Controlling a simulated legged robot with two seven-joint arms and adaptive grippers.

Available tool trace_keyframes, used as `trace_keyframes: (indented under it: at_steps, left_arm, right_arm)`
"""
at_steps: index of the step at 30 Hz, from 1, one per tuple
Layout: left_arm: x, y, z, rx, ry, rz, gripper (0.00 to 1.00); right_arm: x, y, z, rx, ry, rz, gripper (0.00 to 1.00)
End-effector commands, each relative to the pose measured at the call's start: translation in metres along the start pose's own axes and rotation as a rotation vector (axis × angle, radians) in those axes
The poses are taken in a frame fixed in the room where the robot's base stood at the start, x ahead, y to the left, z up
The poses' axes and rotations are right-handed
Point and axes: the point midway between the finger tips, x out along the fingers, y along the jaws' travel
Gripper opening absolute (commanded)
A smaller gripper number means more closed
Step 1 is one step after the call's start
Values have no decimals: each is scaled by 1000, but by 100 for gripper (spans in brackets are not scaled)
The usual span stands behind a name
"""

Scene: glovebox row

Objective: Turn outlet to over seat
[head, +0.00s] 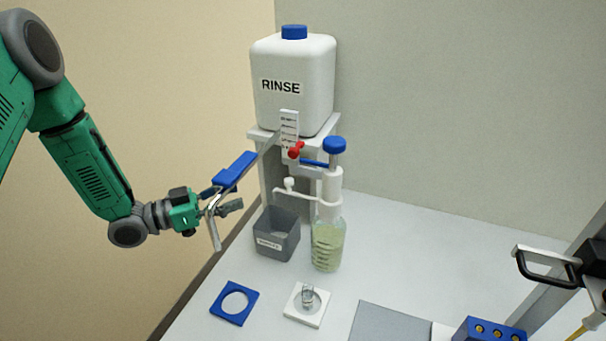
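A bottle-top dispenser with a blue knob (335,145) sits on a clear bottle of pale green liquid (327,245). Its thin white outlet (300,196) points left, with its tip above the grey bin (276,238). A white square seat (304,317) lies in front of the bottle, with a small glass vial (308,295) standing in its round recess. My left gripper (226,210) is left of the outlet and bin, apart from the outlet, beside a blue-handled metal lever (235,171). Whether its fingers touch the lever is unclear.
A white RINSE tank (294,85) stands on a raised stand behind, with a red tap (296,150). A blue square ring (234,303) lies left of the seat. A grey plate (388,322) and blue block (488,331) are right.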

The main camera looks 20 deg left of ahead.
Motion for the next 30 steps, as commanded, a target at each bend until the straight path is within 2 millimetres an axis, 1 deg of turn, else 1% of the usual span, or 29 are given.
trace_keyframes:
  at_steps: [2, 5, 8, 15, 18, 24, 30]
  left_arm:
    - [4, 0, 0, 1, 0, 1, 39]
    - [17, 0, 0, 2, 0, 1, 39]
    - [36, 1, 0, 1, -2, 3, 39]
    - [91, 3, 0, 3, -4, 3, 39]
    - [109, 2, -1, 4, -4, 2, 39]
    - [132, 0, 0, 1, -2, 1, 39]
    - [138, 0, 1, 0, -2, -1, 39]
  right_arm:
    - [0, 0, 0, 0, -1, 0, 40]
    - [-1, 0, 1, -1, -1, 0, 40]
    - [-2, 0, 1, -1, -2, -1, 40]
    - [-4, 0, 0, -1, -1, 0, 40]
    - [-6, 0, 0, -1, -1, 0, 40]
    - [-7, 0, 0, 0, -1, 0, 40]
    - [-7, 0, 0, 0, -1, 0, 40]
